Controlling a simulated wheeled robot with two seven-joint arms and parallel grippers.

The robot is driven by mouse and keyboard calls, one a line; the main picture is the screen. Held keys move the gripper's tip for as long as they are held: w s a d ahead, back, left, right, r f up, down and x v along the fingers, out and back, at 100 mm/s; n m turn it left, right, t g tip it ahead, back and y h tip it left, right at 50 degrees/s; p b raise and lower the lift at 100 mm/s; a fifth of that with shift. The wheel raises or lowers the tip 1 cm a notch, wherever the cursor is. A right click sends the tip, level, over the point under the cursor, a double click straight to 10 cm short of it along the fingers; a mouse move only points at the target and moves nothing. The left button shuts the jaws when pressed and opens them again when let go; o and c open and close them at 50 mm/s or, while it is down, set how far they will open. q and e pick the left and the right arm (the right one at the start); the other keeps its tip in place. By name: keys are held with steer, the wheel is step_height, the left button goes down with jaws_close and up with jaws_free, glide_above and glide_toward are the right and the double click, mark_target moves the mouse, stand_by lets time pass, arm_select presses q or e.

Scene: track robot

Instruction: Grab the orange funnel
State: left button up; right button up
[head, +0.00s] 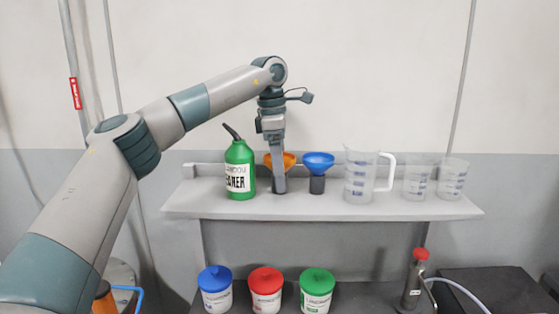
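The orange funnel (289,161) is on the wall shelf (400,210), between a green bottle and a blue funnel. My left gripper (278,182) points down in front of it and hides its middle, so orange shows on both sides of the finger. I see the gripper edge-on, with one finger covering the other. I cannot tell whether it is open, shut or touching the funnel. My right gripper is not in view.
The green bottle (240,172) stands close on the left, the blue funnel (318,162) close on the right. A clear jug (359,177) and two clear beakers (417,180) stand farther right. Lidded tubs (266,293) and a red-topped cylinder (415,282) are below the shelf.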

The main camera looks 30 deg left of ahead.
arm_select(q)
steer(key=shift+f, duration=0.8)
steer(key=shift+d, duration=0.1)
steer(key=shift+c, duration=0.3)
steer(key=c, duration=1)
steer(key=shift+r, duration=0.15)
steer(key=shift+c, duration=0.2)
